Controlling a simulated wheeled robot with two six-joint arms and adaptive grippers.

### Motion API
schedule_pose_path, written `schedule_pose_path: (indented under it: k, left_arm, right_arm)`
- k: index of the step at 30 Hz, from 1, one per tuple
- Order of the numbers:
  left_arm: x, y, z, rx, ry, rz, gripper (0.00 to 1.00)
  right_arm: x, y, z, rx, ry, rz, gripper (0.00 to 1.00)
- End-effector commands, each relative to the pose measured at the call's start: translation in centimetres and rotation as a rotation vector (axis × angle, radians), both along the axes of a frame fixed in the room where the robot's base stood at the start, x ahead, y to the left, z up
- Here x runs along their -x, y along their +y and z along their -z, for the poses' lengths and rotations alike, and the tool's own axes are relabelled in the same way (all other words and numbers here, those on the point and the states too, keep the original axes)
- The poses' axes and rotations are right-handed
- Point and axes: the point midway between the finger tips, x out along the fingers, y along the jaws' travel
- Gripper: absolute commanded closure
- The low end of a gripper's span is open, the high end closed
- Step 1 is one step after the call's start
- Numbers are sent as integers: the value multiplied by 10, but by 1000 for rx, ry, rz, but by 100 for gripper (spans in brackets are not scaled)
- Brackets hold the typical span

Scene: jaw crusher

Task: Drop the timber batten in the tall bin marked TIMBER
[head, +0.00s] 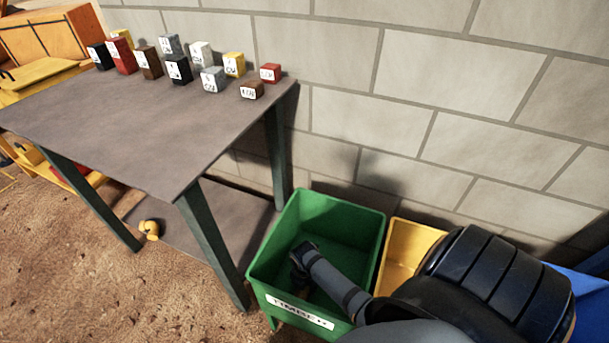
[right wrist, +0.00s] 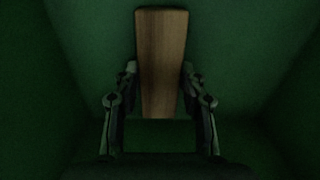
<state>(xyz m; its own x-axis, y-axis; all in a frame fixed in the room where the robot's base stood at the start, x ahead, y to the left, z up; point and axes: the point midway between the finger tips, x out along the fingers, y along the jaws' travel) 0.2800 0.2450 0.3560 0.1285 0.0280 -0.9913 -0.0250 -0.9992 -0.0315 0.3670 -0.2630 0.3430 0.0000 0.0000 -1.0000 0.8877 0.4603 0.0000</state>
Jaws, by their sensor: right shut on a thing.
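The timber batten (right wrist: 161,60) is a brown wooden piece, seen in the right wrist view between the two fingers of my right gripper (right wrist: 160,85). The gripper is shut on it. Dark green walls surround both. In the head view my right arm reaches down into the green bin (head: 366,228) labelled TIMBER, and the right gripper (head: 301,262) is inside it, below the rim. My left gripper is in neither view.
A yellow bin (head: 404,245) stands right of the green one, and a blue bin (head: 592,284) farther right. A grey table (head: 150,120) with several small labelled blocks stands to the left. A block wall (head: 450,70) runs behind. A small yellow object (head: 149,229) lies below the table.

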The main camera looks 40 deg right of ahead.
Motion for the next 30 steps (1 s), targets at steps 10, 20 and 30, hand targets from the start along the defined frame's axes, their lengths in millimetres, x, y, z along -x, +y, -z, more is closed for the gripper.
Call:
schedule_pose_path:
  k: [10,20,30]
  left_arm:
    - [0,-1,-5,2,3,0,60]
    - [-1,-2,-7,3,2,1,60]
    - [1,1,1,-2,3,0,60]
  right_arm:
    - [0,0,4,0,-1,0,91]
    - [0,0,5,0,-1,0,36]
    - [0,0,-6,0,-1,0,36]
